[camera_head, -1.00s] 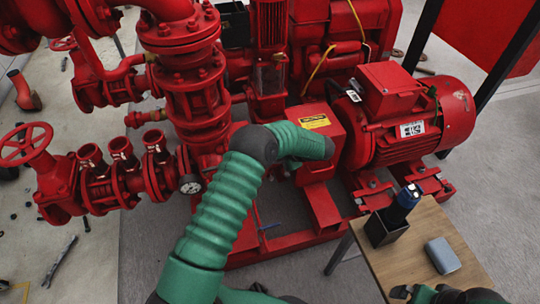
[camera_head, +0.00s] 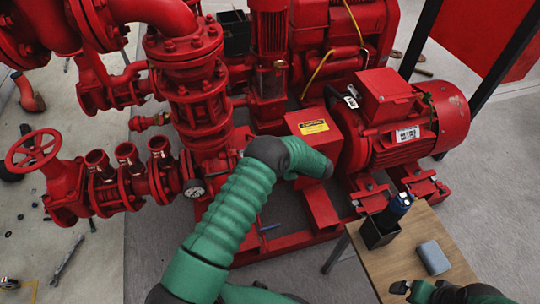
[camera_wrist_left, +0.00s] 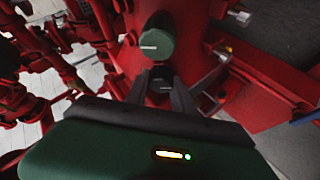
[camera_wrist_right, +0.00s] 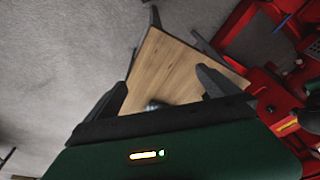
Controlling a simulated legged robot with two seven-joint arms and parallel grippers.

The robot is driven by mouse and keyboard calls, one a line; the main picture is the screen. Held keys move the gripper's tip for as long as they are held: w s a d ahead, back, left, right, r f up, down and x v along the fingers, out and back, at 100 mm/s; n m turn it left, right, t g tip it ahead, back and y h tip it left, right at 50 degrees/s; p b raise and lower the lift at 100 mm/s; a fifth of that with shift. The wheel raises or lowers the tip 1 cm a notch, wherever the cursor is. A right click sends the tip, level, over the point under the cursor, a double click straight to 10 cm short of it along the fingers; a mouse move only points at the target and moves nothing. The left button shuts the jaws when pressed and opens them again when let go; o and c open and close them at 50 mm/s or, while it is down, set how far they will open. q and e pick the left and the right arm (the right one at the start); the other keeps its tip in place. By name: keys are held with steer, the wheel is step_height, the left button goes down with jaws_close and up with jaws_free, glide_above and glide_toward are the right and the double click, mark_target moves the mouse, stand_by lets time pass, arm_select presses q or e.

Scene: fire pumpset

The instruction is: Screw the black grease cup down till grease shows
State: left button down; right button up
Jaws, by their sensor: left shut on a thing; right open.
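A small black cup (camera_wrist_left: 160,86) with a pale mark sits between the fingertips of my left gripper (camera_wrist_left: 161,80) in the left wrist view, and the gripper is shut on it. A larger dark green-grey knob (camera_wrist_left: 156,40) with a white line stands just beyond it, apart from the fingers. In the head view my left arm hides the cup and my left gripper beside the red pump. No grease is visible. My right gripper (camera_wrist_right: 165,88) is open and empty above the wooden table (camera_wrist_right: 172,65); part of it shows at the bottom right of the head view (camera_head: 450,293).
The red motor (camera_head: 425,125) stands to the right of the pump. A dark holder (camera_head: 378,232) with a blue-topped item (camera_head: 399,207) and a grey box (camera_head: 433,258) are on the table. Red pipes and a valve handwheel (camera_head: 32,148) fill the left.

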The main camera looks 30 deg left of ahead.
arm_select(q)
steer(key=shift+s+d+f+m+t+y+p, duration=0.1)
steer(key=shift+m+t+y+p, duration=0.15)
steer(key=shift+m+p, duration=0.4)
steer(key=shift+d+m+t+y+p, duration=0.15)
steer(key=shift+m+t+p, duration=0.15)
steer(key=shift+m, duration=0.65)
steer(key=shift+a+f, duration=0.1)
steer(key=c, duration=1.3)
jaws_free()
steer(key=shift+o, duration=1.2)
steer(key=p+v, duration=0.5)
steer(key=v, duration=1.1)
steer(key=shift+d, duration=0.35)
steer(key=shift+s, duration=0.1)
